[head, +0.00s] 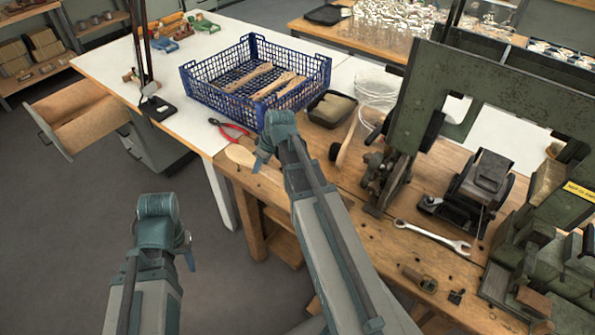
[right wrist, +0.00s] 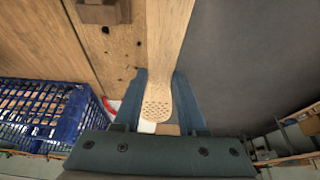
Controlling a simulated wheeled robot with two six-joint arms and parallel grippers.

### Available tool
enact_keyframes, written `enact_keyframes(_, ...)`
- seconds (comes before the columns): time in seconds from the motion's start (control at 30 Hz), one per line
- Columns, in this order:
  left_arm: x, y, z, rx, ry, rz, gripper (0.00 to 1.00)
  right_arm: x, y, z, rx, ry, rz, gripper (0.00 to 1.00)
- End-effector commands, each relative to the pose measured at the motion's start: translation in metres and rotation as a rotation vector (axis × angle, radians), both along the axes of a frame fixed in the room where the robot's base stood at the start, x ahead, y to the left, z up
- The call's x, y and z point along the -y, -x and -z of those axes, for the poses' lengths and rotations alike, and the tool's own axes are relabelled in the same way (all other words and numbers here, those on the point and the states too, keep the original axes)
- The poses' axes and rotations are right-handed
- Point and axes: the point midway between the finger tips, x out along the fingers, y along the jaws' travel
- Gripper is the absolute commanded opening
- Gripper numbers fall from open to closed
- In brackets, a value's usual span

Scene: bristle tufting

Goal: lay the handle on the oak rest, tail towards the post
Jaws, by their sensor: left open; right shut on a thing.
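My right gripper (right wrist: 160,88) is shut on the pale wooden handle (right wrist: 163,60). In the right wrist view the handle's perforated head (right wrist: 157,106) lies between the fingers. The rest of it runs up out of the frame, so its tail is not seen. In the head view my right gripper (head: 262,160) is over the bench's front left corner, with the pale head (head: 240,155) beside it. My left gripper (head: 189,258) is open, over the floor in front of the bench. A brown wooden block (right wrist: 103,11) sits on the bench; I cannot tell if it is the oak rest. No post is clearly identifiable.
A blue crate (head: 205,106) with wooden handles inside stands behind the right gripper. Red pliers (head: 232,131) and a black tray (head: 331,109) lie nearby. A green machine (head: 425,95) and a wrench (head: 432,237) are to the right. My right arm hides part of the bench.

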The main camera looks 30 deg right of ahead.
Motion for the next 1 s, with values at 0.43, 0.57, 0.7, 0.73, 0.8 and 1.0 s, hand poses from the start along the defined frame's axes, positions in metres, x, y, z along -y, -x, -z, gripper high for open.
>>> enact_keyframes(0.43, 0.000, 0.000, 0.009, 0.000, 0.000, 0.000, 0.46, 0.090, 0.027, 0.009, 0.000, 0.000, 0.003, 0.00)
enact_keyframes(0.57, 0.000, 0.000, 0.010, 0.000, 0.000, 0.000, 0.46, 0.096, 0.029, 0.010, 0.000, 0.000, 0.000, 0.00)
enact_keyframes(0.7, 0.000, 0.000, 0.010, 0.000, 0.000, 0.000, 0.46, 0.096, 0.030, 0.010, 0.000, 0.000, 0.000, 0.00)
enact_keyframes(0.73, 0.000, 0.000, 0.010, 0.000, 0.000, 0.000, 0.46, 0.098, 0.030, 0.010, 0.000, 0.000, 0.000, 0.00)
enact_keyframes(0.8, 0.000, 0.000, 0.010, 0.000, 0.000, 0.000, 0.46, 0.102, 0.031, 0.010, 0.000, 0.000, 0.002, 0.00)
enact_keyframes(1.0, 0.000, 0.000, 0.034, 0.000, 0.000, 0.000, 0.46, 0.108, 0.034, 0.034, 0.000, 0.000, 0.000, 0.00)
